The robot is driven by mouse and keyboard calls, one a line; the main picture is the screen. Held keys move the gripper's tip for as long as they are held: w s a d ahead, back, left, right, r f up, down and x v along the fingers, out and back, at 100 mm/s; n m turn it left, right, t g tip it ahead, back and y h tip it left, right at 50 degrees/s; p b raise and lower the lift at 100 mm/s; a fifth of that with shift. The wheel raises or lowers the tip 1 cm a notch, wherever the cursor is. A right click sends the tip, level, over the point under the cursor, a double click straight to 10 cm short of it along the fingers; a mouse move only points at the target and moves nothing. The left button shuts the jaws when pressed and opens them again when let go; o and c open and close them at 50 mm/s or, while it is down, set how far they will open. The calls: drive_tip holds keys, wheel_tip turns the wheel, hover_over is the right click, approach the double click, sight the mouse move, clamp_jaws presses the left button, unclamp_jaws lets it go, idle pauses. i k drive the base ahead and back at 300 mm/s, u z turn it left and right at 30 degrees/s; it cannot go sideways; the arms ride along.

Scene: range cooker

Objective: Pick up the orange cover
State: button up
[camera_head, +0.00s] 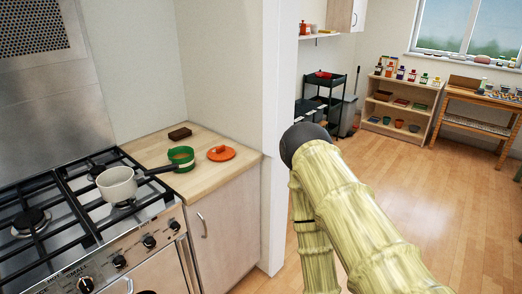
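The orange cover (229,155) is a round, flat lid with a small knob on top. It lies on the wooden countertop (226,174) to the right of the stove, near the counter's right part. A green pot (181,153) with a pale band stands just left of it, apart from it. My arm, with a pale bamboo-like surface, crosses the right-centre of the view, well to the right of the cover. My gripper is not visible.
A white saucepan (117,185) stands on the gas stove (58,232), its dark handle reaching towards the green pot. A dark brown block (180,133) lies behind the pot. A wall edge (274,130) borders the counter on the right. Shelves stand farther back; wooden floor is open at right.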

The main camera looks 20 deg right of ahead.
sight(223, 152)
drive_tip(key=z, duration=0.15)
drive_tip(key=k, duration=0.6)
drive_tip(key=u, duration=0.6)
drive_tip(key=i, duration=1.8)
drive_tip(key=z, duration=0.5)
